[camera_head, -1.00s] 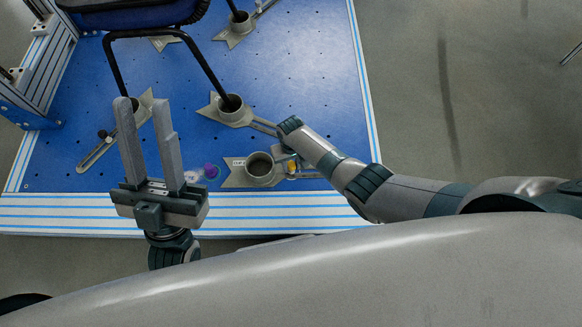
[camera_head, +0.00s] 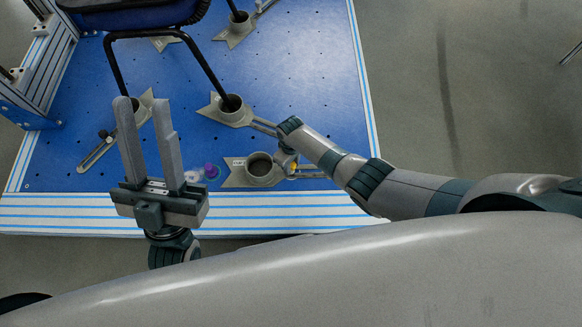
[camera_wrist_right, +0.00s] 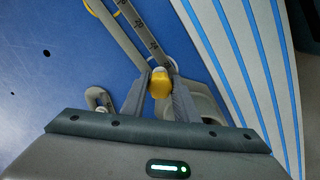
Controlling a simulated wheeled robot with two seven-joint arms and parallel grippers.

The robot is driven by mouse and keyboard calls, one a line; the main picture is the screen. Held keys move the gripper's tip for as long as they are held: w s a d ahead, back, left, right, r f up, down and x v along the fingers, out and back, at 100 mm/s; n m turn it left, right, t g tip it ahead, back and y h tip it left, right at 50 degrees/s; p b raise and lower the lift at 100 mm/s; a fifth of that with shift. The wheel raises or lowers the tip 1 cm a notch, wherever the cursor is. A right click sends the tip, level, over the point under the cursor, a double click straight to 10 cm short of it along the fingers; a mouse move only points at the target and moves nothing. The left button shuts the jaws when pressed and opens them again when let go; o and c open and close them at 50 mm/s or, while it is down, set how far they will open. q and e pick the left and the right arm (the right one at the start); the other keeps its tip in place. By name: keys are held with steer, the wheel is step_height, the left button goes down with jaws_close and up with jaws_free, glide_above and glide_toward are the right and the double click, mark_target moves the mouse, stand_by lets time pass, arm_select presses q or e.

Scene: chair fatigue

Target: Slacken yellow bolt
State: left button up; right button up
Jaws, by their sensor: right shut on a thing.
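The yellow bolt (camera_wrist_right: 160,84) is between the two fingers of my right gripper (camera_wrist_right: 159,92) in the right wrist view, and the fingers are shut on it. In the head view the bolt (camera_head: 294,167) is a small yellow spot beside the grey round holder (camera_head: 236,179), partly hidden by my right wrist. My right gripper's fingers are hidden in the head view. My left gripper (camera_head: 148,108) is open and empty, its two long fingers pointing up in the picture above the blue board's near edge.
The blue board (camera_head: 300,70) carries several grey holders, with a black chair leg (camera_head: 205,68) standing in one (camera_head: 232,118). A purple knob (camera_head: 211,171) lies near my left gripper. A metal frame (camera_head: 45,70) stands at the left. The board's right part is clear.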

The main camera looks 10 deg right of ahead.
steer(key=shift+n, duration=0.5)
steer(key=n, duration=0.3)
steer(key=shift+n, duration=0.3)
steer(key=o, duration=1.1)
steer(key=shift+c, duration=0.2)
steer(key=shift+r+m+p, duration=0.1)
steer(key=shift+m+p, duration=0.25)
steer(key=shift+m, duration=1.75)
